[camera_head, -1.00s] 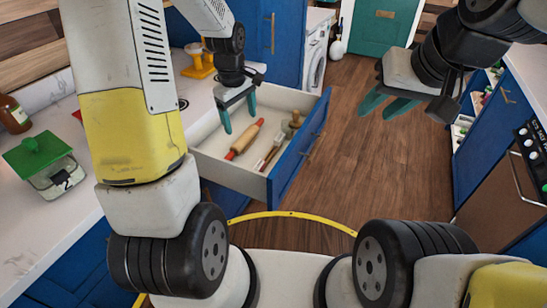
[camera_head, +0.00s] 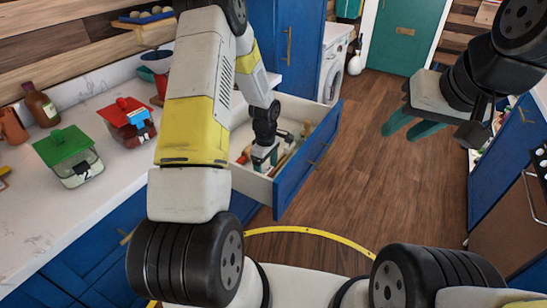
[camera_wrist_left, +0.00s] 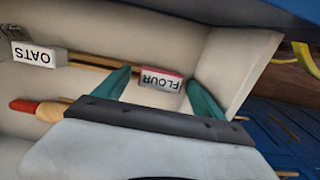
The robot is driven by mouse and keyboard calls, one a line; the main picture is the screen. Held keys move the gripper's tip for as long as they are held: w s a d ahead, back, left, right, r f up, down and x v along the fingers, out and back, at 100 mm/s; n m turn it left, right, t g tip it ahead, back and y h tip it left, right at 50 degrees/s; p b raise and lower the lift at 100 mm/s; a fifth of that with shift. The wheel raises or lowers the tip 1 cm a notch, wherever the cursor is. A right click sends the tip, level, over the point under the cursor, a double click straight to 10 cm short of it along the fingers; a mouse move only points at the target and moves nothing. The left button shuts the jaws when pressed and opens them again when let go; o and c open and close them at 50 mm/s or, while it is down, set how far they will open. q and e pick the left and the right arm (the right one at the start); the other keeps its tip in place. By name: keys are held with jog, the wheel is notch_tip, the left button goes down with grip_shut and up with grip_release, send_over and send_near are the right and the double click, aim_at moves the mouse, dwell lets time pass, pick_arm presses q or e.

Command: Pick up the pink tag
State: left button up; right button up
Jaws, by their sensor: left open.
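The pink tag (camera_wrist_left: 160,79) is a small block with a pinkish-red edge and a white face reading FLOUR. In the left wrist view it lies in the open drawer, between the two teal fingers of my left gripper (camera_wrist_left: 158,75). The fingers are apart, one on each side of it, with visible gaps. In the head view my left gripper (camera_head: 266,160) is down inside the drawer (camera_head: 257,186), and I cannot make out the tag there. My right gripper (camera_head: 411,127) is open and empty above the floor at the right.
A white OATS tag (camera_wrist_left: 38,54) and a rolling pin with a red handle (camera_wrist_left: 34,107) share the drawer. The drawer walls are close around my left gripper. Jars with a green lid (camera_head: 62,145) and a red lid (camera_head: 122,111) stand on the counter (camera_head: 30,220).

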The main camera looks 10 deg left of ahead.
pick_arm(q)
jog(key=shift+f, duration=0.55)
jog(key=c, duration=1.4)
jog(key=shift+r, duration=0.1)
jog(key=shift+c, duration=0.2)
